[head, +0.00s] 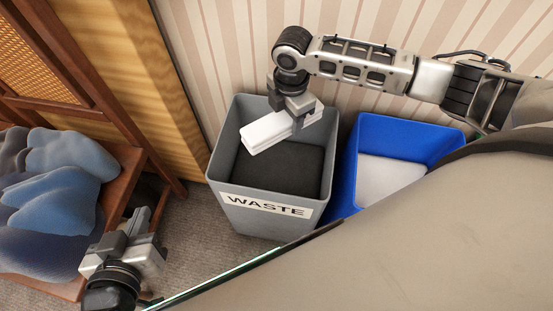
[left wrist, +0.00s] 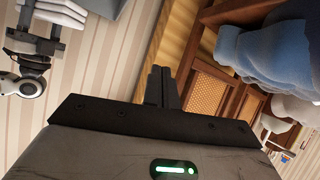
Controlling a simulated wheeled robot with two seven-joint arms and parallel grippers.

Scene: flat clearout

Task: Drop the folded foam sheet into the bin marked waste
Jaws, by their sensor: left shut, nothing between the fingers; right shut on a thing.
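The folded foam sheet (head: 268,131) is a white layered block. My right gripper (head: 292,104) is shut on it and holds it over the opening of the grey bin marked WASTE (head: 262,204). The bin's dark inside shows below the sheet. The sheet also shows at the upper left of the left wrist view (left wrist: 62,12), with a piece of the grey bin (left wrist: 100,5) beside it. My left gripper (head: 137,222) is shut and empty, low at the left of the head view. Its closed fingers show in the left wrist view (left wrist: 161,85).
A blue bin (head: 401,138) with something pale inside stands just right of the grey bin. A wooden chair (head: 127,160) with blue cloth items (head: 62,205) is at the left. A striped wall (head: 225,50) rises behind the bins. Some carpet (head: 205,245) is bare before the grey bin.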

